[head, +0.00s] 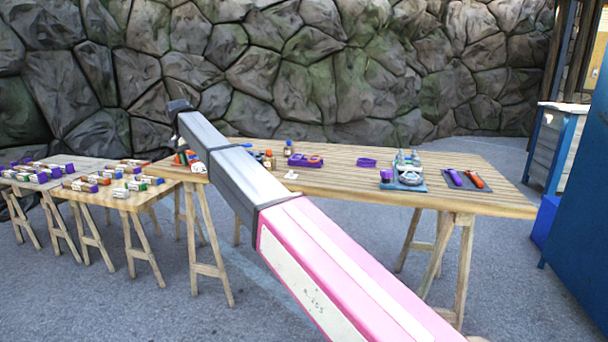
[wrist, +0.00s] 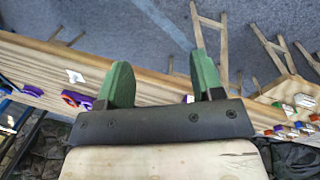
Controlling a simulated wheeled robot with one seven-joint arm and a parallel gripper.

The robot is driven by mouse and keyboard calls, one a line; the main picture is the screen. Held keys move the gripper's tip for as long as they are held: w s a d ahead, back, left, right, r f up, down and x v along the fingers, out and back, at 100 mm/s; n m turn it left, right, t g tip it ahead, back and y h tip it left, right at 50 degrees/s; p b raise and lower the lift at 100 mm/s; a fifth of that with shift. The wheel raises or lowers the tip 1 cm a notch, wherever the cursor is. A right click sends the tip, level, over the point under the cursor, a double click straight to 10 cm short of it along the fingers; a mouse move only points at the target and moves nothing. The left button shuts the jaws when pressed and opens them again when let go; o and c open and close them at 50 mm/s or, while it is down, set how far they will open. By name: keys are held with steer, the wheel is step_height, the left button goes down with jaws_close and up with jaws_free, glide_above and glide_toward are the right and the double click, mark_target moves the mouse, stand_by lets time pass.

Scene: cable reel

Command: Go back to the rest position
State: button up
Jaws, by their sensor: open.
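My gripper (wrist: 162,82) shows in the wrist view with its two green fingers apart and nothing between them. Beyond the fingers are the edge of the long wooden table and the grey ground. In the head view my arm reaches from the lower right up to the left, across the front of the long wooden table (head: 345,182). The gripper's fingers are hidden in the head view behind the arm's far end.
On the long table are purple and orange parts (head: 305,160), a purple ring (head: 367,162), a grey device (head: 408,170) and a tray with tools (head: 466,180). Smaller tables (head: 130,200) with several coloured blocks stand at left. A blue cabinet (head: 580,215) stands at right. A stone wall is behind.

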steer(key=s+d+f+y, duration=0.1)
steer(key=d+f, duration=1.3)
steer(key=d, duration=0.2)
steer(key=s+d+f, duration=0.1)
steer(key=d+f, duration=1.2)
steer(key=d, duration=0.4)
steer(key=s+d+f, duration=0.5)
steer(key=s+d, duration=0.1)
steer(key=d, duration=0.2)
steer(key=s+d+f+m, duration=0.1)
steer(key=s+d+f, duration=0.4)
steer(key=s+d, duration=0.2)
steer(key=s+d+f+y, duration=0.1)
steer(key=s+d+f, duration=0.5)
steer(key=d, duration=0.4)
steer(key=shift+s+m, duration=0.15)
steer(key=shift+m, duration=0.15)
